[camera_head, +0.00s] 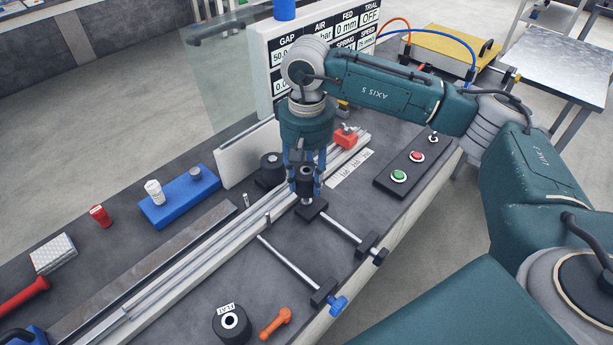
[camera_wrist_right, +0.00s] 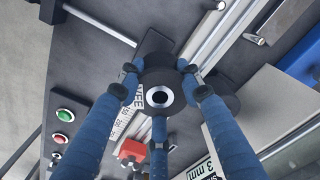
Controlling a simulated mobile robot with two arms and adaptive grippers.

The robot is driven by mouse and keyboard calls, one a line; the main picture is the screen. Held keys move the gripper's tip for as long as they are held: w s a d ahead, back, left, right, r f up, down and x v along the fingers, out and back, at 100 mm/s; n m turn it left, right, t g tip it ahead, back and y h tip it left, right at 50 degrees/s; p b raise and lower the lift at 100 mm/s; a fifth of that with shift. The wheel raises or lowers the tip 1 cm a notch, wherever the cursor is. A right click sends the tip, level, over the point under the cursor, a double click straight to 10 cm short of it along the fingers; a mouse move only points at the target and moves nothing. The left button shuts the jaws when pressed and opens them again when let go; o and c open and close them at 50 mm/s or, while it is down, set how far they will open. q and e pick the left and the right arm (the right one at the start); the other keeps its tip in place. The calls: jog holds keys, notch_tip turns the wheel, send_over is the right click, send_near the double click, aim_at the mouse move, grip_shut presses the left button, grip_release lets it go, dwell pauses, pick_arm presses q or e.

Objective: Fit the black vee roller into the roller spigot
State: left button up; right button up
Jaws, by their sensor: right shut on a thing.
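My right gripper (camera_head: 305,180) is shut on the black vee roller (camera_head: 305,174), with its blue fingers around the roller's side. In the right wrist view the roller (camera_wrist_right: 160,92) shows end-on, with a pale ring around its dark bore. In the head view it is upright, just over a black block (camera_head: 312,209) at the end of a steel rod. A short piece of bright metal shows between roller and block; it may be the roller spigot, but I cannot tell whether the roller is on it. My left gripper is not in view.
A roller marked FLAT (camera_head: 232,322) and an orange handle (camera_head: 276,322) lie at the front. A black cylinder (camera_head: 271,169) stands behind the rail (camera_head: 200,262), near the gripper. A button box (camera_head: 409,168) is at right. A blue holder (camera_head: 180,200) stands at left.

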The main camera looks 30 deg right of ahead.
aim_at(307, 190)
jog(key=shift+f+b, duration=1.85)
jog(key=shift+f, duration=0.3)
jog(key=o, duration=1.4)
jog(key=shift+r, duration=0.1)
jog(key=shift+c, duration=0.2)
notch_tip(307, 190, up, 12)
